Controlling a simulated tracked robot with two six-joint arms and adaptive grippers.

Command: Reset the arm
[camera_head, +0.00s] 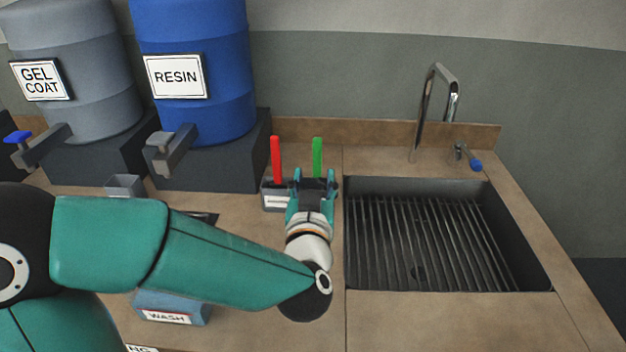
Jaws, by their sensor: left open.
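My left gripper (313,182) is open, with its teal fingers pointing away toward the back of the counter. It is in front of a small grey holder (275,201) with a white label. A red stick (276,158) and a green stick (317,156) stand upright behind the gripper. The gripper hides part of the holder, and I cannot tell whether the fingers touch it. My left arm (225,259) reaches in from the left, low over the counter. My right gripper is not in view.
A dark sink (364,185) with a slatted grate and a tap (427,100) lies right of the gripper. A blue RESIN drum (195,110) and a grey GEL COAT drum (85,110) stand at the back left. A blue WASH container (190,307) is partly behind my arm.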

